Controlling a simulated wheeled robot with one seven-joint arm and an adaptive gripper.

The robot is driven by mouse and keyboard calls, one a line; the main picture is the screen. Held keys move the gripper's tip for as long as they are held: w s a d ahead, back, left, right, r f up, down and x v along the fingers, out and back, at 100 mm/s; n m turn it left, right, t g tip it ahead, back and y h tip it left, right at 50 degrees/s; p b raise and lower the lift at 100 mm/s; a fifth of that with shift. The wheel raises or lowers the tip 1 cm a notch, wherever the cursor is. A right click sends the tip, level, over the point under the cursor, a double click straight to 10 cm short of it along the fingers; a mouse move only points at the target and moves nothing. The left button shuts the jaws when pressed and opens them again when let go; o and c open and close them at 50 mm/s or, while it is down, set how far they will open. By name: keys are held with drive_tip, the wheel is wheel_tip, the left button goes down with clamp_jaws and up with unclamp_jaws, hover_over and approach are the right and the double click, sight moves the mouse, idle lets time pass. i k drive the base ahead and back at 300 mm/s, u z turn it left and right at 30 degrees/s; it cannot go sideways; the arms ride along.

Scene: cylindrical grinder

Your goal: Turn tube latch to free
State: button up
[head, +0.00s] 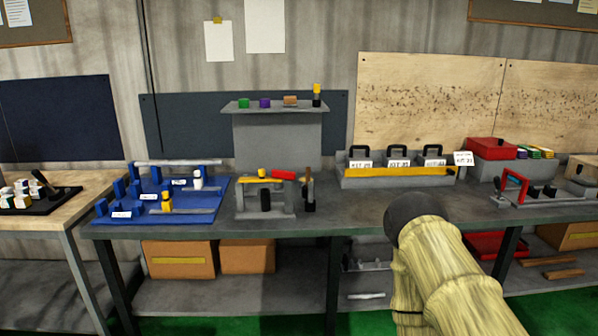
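No part is plainly marked as the tube latch, and I cannot tell which it is. A small grey fixture (266,203) stands mid-bench, with a red lever (283,175) lying nearly level on top and a yellow knob (262,173) beside it. My arm, in a pale yellow cover with a dark rounded end, rises at lower right. No gripper fingers show.
A grey rack (393,180) with black handles, tags and a yellow strip stands behind right of centre. A red-handled fixture (515,188) and red box (490,147) stand at right. A raised shelf (278,107) holds small coloured pieces. The bench front (340,221) is mostly clear.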

sight(278, 174)
drive_tip(key=z, duration=0.55)
drive_tip(key=k, duration=0.65)
drive_tip(key=z, duration=0.5)
drive_tip(key=i, duration=1.1)
drive_tip(key=u, duration=1.2)
drive_tip(key=i, duration=0.8)
drive_tip(key=u, duration=0.8)
